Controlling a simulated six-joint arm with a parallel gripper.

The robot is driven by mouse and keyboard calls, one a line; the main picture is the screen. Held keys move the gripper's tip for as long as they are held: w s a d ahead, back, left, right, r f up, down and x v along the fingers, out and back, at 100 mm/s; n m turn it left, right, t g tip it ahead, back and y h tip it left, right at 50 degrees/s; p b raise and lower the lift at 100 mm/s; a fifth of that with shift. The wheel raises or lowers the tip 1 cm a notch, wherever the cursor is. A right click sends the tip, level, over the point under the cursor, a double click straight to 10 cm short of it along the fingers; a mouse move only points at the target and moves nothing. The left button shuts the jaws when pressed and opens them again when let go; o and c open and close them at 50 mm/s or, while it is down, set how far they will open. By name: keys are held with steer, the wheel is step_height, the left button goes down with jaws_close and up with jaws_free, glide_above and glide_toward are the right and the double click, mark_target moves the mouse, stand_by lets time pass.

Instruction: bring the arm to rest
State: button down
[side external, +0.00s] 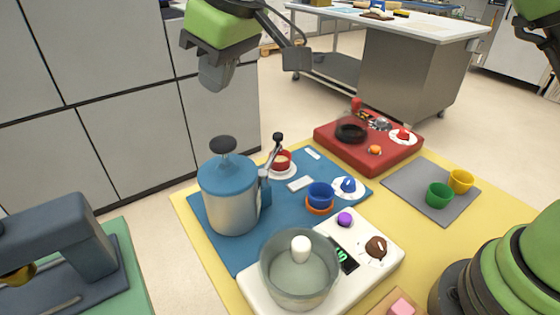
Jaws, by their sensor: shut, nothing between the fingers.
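My gripper (215,76) hangs at the top of the side external view, left of the middle. Its grey fingers point down and are shut, with nothing held between them. It is in the air, well above the blue mat (222,254) and the blue-lidded metal canister (232,197), touching nothing. Part of my arm runs out of the top of the picture.
A glass bowl (299,272) stands on a white scale (378,271). A red box (345,155) with a black ring is farther back. Green (439,195) and yellow (460,181) cups stand on a grey mat (405,190). A dark machine (50,240) is at left.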

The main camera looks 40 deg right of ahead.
steer(key=s+d+r+m, duration=0.3)
steer(key=s+d+r, duration=0.2)
steer(key=d+r, duration=0.15)
steer(key=s+d+f+m+t, duration=0.1)
steer(key=s+d+m, duration=0.2)
steer(key=s, duration=0.7)
steer(key=s+d+f+m+t, duration=0.1)
steer(key=s+d+m, duration=0.3)
steer(key=s+d, duration=0.4)
steer(key=shift+s+d+f+t, duration=0.15)
steer(key=shift+s+f+t, duration=0.35)
steer(key=shift+s, duration=0.75)
steer(key=c, duration=1.8)
jaws_free()
steer(key=shift+r, duration=0.15)
